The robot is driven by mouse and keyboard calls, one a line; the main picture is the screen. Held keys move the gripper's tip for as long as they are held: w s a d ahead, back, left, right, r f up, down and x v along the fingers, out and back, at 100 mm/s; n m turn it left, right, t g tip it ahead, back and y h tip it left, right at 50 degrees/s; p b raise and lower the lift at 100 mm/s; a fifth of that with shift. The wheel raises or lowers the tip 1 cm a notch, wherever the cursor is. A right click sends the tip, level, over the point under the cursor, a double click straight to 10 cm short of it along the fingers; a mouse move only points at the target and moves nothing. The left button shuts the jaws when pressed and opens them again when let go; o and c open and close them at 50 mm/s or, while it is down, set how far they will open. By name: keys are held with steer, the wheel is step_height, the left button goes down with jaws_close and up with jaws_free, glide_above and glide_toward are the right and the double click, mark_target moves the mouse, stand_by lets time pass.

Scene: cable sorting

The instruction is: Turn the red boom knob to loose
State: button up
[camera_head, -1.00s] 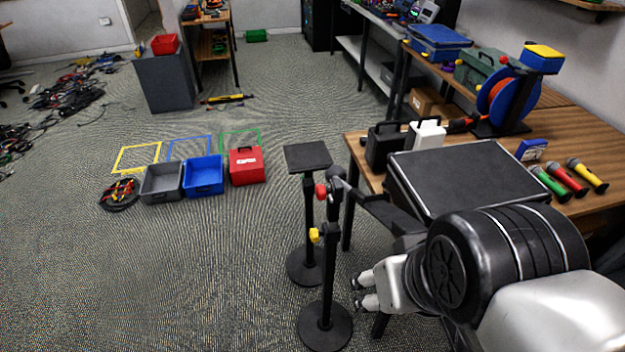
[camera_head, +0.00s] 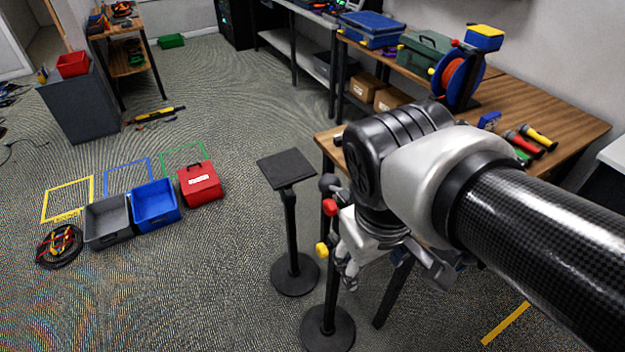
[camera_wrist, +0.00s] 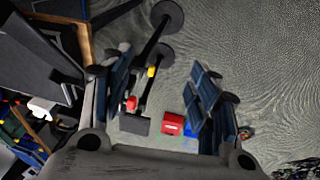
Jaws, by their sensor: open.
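The red boom knob (camera_head: 329,207) is on a black stand (camera_head: 331,290) beside the table, above a yellow knob (camera_head: 322,250). My gripper (camera_head: 349,278) hangs just right of the stand in the head view, pointing down, its tips lower than the red knob. In the wrist view the red knob (camera_wrist: 131,103) shows beside the left finger, and the yellow knob (camera_wrist: 152,71) lies between the open fingers. My gripper (camera_wrist: 162,68) is open with nothing between its pads. I cannot tell whether it touches the stand. My wrist hides part of the boom.
A second stand with a square black top (camera_head: 286,168) is close on the left. The wooden table (camera_head: 540,95) holds a cable reel (camera_head: 461,80) and microphones (camera_head: 538,138). Grey (camera_head: 108,222), blue (camera_head: 156,205) and red (camera_head: 199,184) boxes sit on the floor at left.

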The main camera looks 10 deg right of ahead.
steer(key=w+a+f+n+g+h+p, duration=0.25)
steer(key=w+n+h, duration=0.2)
steer(key=w, duration=0.25)
steer(key=w+a+f+n+g+h+p, duration=0.1)
steer(key=w+a+f+n+h, duration=0.15)
steer(key=w+n+h, duration=0.4)
steer(key=w+a+f+n+t+h+p, duration=0.1)
steer(key=w+a+f+n+t, duration=0.15)
steer(key=w+a+f, duration=0.3)
steer(key=n+t+h+p, duration=0.2)
steer(key=n+t+h, duration=0.2)
steer(key=n, duration=0.1)
glide_toward(325, 209)
steer(key=b+x, duration=0.2)
steer(key=x, duration=0.7)
steer(key=shift+d, duration=0.3)
steer(key=shift+c, duration=0.6)
steer(key=c, duration=1)
